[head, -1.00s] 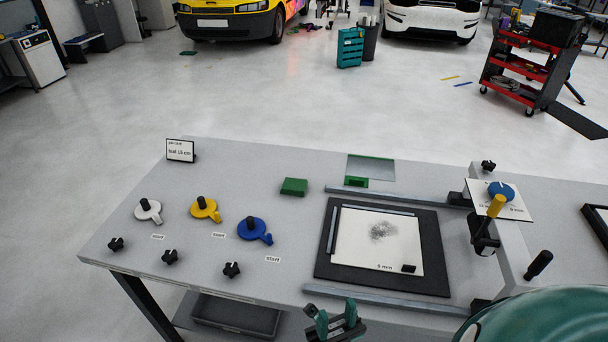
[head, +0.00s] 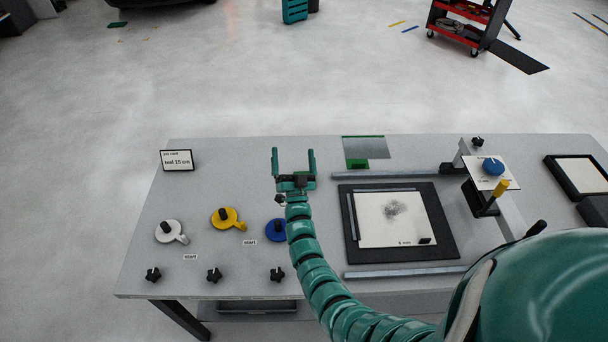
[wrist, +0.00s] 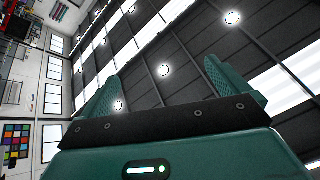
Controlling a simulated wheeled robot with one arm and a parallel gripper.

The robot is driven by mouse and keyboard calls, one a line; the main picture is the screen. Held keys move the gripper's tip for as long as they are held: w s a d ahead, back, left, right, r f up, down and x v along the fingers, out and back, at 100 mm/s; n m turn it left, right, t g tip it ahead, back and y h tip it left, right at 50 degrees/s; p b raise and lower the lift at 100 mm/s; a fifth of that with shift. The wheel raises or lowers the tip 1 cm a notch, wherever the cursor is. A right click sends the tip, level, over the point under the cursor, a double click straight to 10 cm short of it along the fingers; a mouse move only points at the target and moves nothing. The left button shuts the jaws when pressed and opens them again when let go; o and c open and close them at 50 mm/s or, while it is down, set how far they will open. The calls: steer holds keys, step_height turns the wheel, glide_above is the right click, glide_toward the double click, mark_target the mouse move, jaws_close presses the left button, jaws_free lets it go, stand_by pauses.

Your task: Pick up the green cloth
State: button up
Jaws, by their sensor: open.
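My gripper (head: 293,153) is open, with its two teal fingers apart and pointing up and away in the head view. It appears over the table's back left part, left of the dark framed board. In the wrist view my gripper (wrist: 160,80) has nothing between its fingers, and only ceiling and walls show beyond them.
The grey table (head: 235,180) carries white (head: 170,231), yellow (head: 227,218) and blue (head: 275,231) dials, a job card (head: 177,160), a framed board (head: 450,220) and a green-edged panel (head: 364,148). Black knobs line the front edge.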

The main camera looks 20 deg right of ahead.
steer(key=w+a+f+n+g+y, duration=0.2)
steer(key=w+a+g+y, duration=0.3)
steer(key=w, duration=0.4)
steer(key=w+a+f+n+g+y, duration=0.1)
steer(key=w+a+g+y, duration=0.2)
steer(key=w+a, duration=0.45)
steer(key=s+d+f+n+g+h+p, duration=0.1)
steer(key=s+d+g+h, duration=0.3)
steer(key=s+d+g, duration=0.9)
steer(key=t+b, duration=0.2)
steer(key=b, duration=1.1)
glide_toward(304, 173)
steer(key=s+f, duration=0.1)
steer(key=s, duration=0.1)
steer(key=shift+w+a+f, duration=0.35)
steer(key=shift+a+f, duration=0.1)
steer(key=shift+f, duration=0.05)
steer(key=shift+w+d+f, duration=0.1)
steer(key=shift+w+f, duration=0.25)
steer(key=shift+f, duration=0.65)
steer(key=shift+p+x, duration=1)
steer(key=shift+x, duration=0.75)
steer(key=shift+w+d+f, duration=0.15)
steer(key=shift+w+f, duration=0.05)
steer(key=shift+f, duration=0.2)
